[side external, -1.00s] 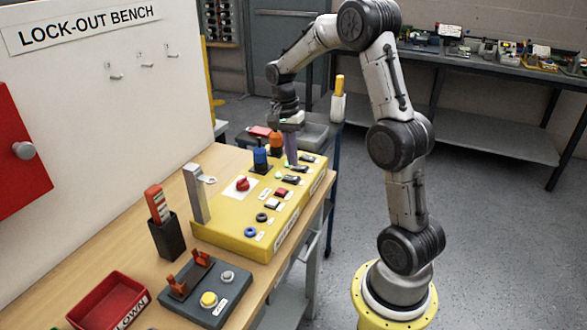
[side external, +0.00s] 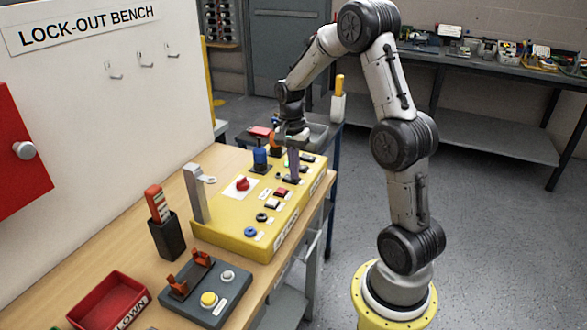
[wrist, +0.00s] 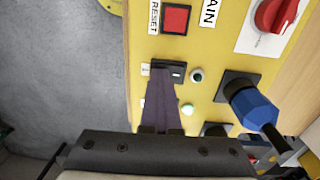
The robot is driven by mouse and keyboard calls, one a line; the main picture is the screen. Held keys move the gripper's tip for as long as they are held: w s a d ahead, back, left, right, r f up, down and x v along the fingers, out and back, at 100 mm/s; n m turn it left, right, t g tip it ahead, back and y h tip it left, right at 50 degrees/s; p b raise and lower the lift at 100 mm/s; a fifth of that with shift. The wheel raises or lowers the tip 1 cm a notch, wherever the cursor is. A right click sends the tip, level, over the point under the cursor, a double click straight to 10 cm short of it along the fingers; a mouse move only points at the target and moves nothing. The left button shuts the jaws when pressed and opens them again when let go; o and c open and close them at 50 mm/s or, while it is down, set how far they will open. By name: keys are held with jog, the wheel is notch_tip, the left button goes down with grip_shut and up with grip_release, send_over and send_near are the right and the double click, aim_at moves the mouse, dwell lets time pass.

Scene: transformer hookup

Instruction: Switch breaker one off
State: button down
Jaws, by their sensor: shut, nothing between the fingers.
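A yellow panel box (side external: 225,232) sits on the wooden bench and carries a row of black rocker breakers. The breaker at my fingertips (wrist: 168,71) is the one nearest the red RESET button (wrist: 175,18); its number label is too small to read. It also shows in the side view (side external: 291,180). My gripper (wrist: 165,72) is shut and empty, its dark fingers pointing down at the lower edge of this breaker. I cannot tell whether they touch it. A dark lamp (wrist: 196,75) is beside this breaker, and a lit green lamp (wrist: 188,109) is farther along. Other breakers are partly hidden behind my fingers.
A blue-handled switch (wrist: 252,108) stands up from the panel close to my fingers, with an orange one (side external: 275,143) behind it. A red rotary knob (side external: 242,183) and a grey upright post (side external: 195,193) are farther left. Space right of the bench is open floor.

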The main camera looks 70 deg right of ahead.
aim_at(288, 176)
jog(key=shift+s+f, duration=0.35)
jog(key=shift+f, duration=0.25)
jog(key=shift+w, duration=0.1)
jog(key=shift+w+a+r, duration=0.15)
jog(key=shift+w, duration=0.7)
notch_tip(288, 176, up, 15)
jog(key=shift+w, duration=0.4)
jog(key=shift+d+g, duration=0.25)
jog(key=shift+g, duration=0.15)
jog(key=f, duration=0.4)
jog(key=s+f, duration=0.1)
jog(key=f, duration=0.9)
jog(key=shift+s, duration=0.4)
